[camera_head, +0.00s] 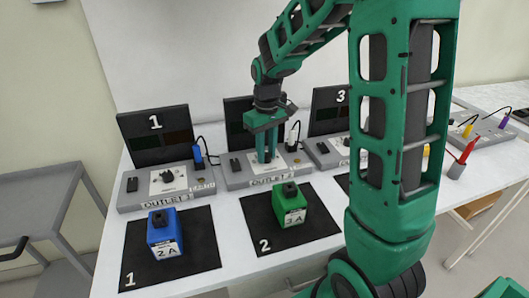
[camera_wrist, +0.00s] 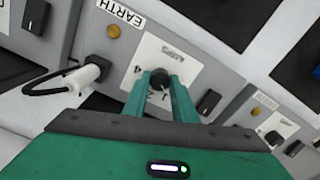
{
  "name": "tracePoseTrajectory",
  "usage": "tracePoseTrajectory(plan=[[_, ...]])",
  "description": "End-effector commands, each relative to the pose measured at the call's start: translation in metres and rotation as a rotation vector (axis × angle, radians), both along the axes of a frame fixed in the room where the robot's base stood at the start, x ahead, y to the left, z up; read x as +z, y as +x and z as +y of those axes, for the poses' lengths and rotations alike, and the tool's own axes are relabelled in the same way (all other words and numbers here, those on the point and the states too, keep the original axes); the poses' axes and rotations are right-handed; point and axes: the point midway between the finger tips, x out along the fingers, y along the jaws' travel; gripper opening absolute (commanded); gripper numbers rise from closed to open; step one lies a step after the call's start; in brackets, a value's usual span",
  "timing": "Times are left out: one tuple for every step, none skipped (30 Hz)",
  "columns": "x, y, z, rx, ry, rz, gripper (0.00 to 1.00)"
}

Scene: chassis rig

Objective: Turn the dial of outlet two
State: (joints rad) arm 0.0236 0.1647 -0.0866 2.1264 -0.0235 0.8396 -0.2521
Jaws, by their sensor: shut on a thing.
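Outlet two (camera_head: 238,180) is a grey box in the middle-left of the head view, with a dark panel behind it. Its dial (camera_wrist: 160,78) is a black knob on a white numbered plate (camera_wrist: 184,66) in the wrist view. My gripper (camera_wrist: 163,82) points down at the outlet, its two green fingers on either side of the dial and shut on it. In the head view my gripper (camera_head: 267,158) hides the dial. A white plug with a black cable (camera_wrist: 88,76) sits beside the dial plate, near an amber button (camera_wrist: 113,31) and the EARTH label.
Outlet one (camera_head: 167,187) stands to the left with a blue plug. A blue block (camera_head: 163,234) and a green block (camera_head: 290,206) rest on black mats in front. Outlet three (camera_head: 322,152) is to the right, partly behind my arm.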

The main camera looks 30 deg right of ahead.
Motion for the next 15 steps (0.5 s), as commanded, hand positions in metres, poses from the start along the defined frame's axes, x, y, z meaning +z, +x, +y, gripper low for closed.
tracePoseTrajectory(plan=[[0.0013,0.002,0.0009,0.042,0.001,-0.006,0.02],[0.0013,0.002,0.0008,0.069,0.0,-0.006,0.02],[0.0013,0.002,0.0009,0.103,0.0,-0.006,0.02],[0.0013,0.002,0.0008,0.128,0.0,-0.006,0.02],[0.0013,0.0021,0.0008,0.153,0.0,-0.006,0.02],[0.0013,0.0021,0.0008,0.183,0.0,-0.006,0.02],[0.0014,0.0021,0.0008,0.205,0.0,-0.006,0.02],[0.0014,0.0021,0.0008,0.226,0.0,-0.006,0.02],[0.0014,0.0021,0.0008,0.252,0.001,-0.006,0.02],[0.0014,0.0022,0.0008,0.272,0.001,-0.006,0.02],[0.0014,0.0022,0.0008,0.288,0.0,-0.006,0.02],[0.0014,0.0022,0.0008,0.311,0.0,-0.007,0.02],[0.0014,0.0022,0.0007,0.326,0.0,-0.007,0.02],[0.0015,0.0023,0.0007,0.34,0.0,-0.007,0.02],[0.0015,0.0023,0.0006,0.356,0.0,-0.007,0.02]])
